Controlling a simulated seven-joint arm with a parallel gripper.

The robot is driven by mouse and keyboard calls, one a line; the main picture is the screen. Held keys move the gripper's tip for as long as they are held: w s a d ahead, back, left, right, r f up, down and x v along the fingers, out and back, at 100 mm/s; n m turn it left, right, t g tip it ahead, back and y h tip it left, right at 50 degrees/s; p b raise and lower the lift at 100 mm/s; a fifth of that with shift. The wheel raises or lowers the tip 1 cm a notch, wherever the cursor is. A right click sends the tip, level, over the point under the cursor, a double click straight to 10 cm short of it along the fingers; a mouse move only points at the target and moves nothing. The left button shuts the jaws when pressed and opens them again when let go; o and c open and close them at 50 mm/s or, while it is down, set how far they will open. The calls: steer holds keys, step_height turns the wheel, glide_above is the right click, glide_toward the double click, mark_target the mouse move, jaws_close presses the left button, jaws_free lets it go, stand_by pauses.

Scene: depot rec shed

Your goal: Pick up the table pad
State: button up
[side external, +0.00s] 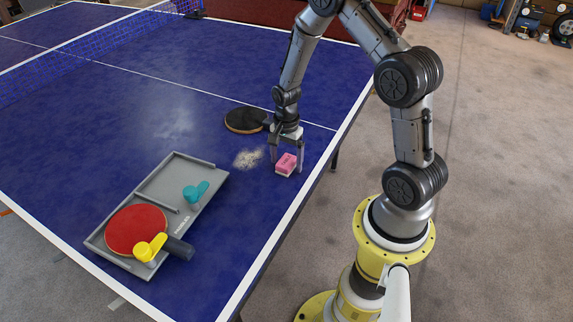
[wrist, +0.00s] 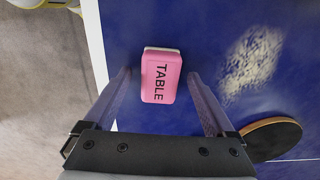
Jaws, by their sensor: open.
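The table pad is a small pink block with a pale layer under it (side external: 286,164), lying on the blue table near its right edge. In the wrist view the pad (wrist: 161,78) shows the word TABLE on its top and sits between and ahead of the two fingers. My gripper (side external: 287,160) points down over the pad with its fingers apart, one on each side. In the wrist view my gripper (wrist: 160,90) is open and empty, with a gap between each finger and the pad.
A black paddle (side external: 246,120) lies just behind my gripper; a pale dusty patch (side external: 248,158) is left of the pad. A grey tray (side external: 167,179) at the front left holds a red paddle (side external: 135,230), a yellow item (side external: 150,248) and a teal item (side external: 195,192). A net (side external: 90,62) crosses the far table.

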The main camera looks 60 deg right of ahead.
steer(key=shift+f, duration=0.35)
jaws_close()
steer(key=shift+r, duration=0.1)
steer(key=shift+r, duration=0.6)
steer(key=s+a+r, duration=0.2)
steer(key=s+r, duration=0.4)
steer(key=s+a+r, duration=0.3)
steer(key=s+r, duration=0.2)
steer(key=s, duration=0.2)
steer(key=shift+a+r, duration=0.3)
steer(key=shift+r, duration=0.05)
steer(key=shift+w, duration=0.1)
